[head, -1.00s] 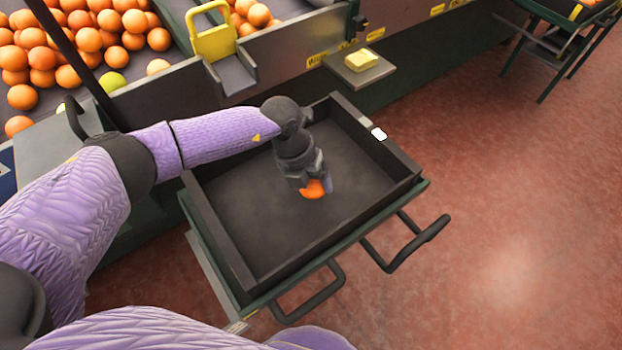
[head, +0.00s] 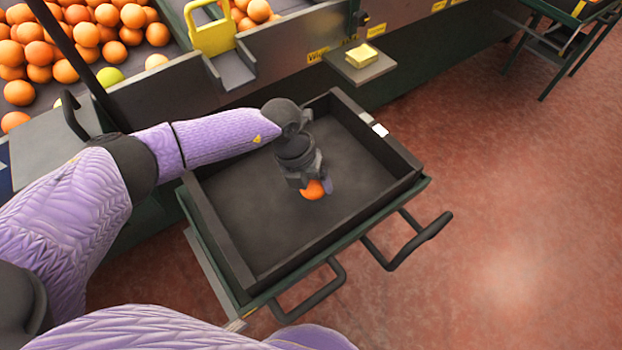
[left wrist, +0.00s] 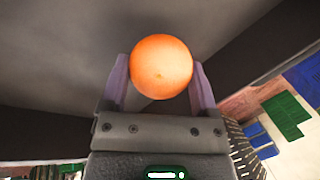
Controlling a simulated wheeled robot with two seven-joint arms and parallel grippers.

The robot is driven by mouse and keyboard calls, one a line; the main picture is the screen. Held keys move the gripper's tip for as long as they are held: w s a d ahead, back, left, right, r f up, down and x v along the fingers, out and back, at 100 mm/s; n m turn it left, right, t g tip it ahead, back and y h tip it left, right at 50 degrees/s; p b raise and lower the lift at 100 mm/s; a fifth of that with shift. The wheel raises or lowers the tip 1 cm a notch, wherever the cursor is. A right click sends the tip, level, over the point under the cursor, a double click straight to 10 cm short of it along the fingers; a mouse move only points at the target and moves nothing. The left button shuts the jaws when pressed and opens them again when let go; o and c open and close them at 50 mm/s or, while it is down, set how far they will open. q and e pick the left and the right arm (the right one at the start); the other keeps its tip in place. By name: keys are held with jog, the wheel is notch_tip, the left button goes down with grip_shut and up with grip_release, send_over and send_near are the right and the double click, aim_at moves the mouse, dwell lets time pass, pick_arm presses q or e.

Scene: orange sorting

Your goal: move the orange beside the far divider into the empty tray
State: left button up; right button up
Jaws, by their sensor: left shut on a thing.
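My left gripper (head: 316,188) is over the middle of the dark tray (head: 255,252), inside its walls as seen from the head. It is shut on an orange (head: 312,190), which shows below the fingers. In the left wrist view the same orange (left wrist: 161,67) sits between the two purple fingertips, with the tray floor behind it. Whether the orange touches the floor I cannot tell. The tray holds nothing else that I can see. My right gripper is not in view.
The tray rests on a green cart with black handles (head: 415,243). Several oranges (head: 85,38) lie on the sorting table at the upper left, near a yellow divider (head: 211,32). A small shelf (head: 360,67) holds a yellow block.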

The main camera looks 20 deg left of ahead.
pick_arm(q)
jog(key=shift+f, duration=0.15)
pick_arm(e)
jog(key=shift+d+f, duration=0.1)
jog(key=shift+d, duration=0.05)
pick_arm(q)
jog(key=shift+f, duration=0.3)
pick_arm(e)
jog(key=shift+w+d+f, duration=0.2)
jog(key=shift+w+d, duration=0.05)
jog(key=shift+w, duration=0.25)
pick_arm(q)
jog(key=shift+f+b, duration=0.2)
jog(key=shift+b, duration=0.15)
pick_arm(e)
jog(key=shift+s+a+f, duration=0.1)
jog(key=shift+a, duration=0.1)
pick_arm(q)
jog(key=shift+f, duration=0.25)
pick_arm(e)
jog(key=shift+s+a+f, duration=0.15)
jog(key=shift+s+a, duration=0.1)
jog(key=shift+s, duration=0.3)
pick_arm(q)
jog(key=shift+f, duration=0.15)
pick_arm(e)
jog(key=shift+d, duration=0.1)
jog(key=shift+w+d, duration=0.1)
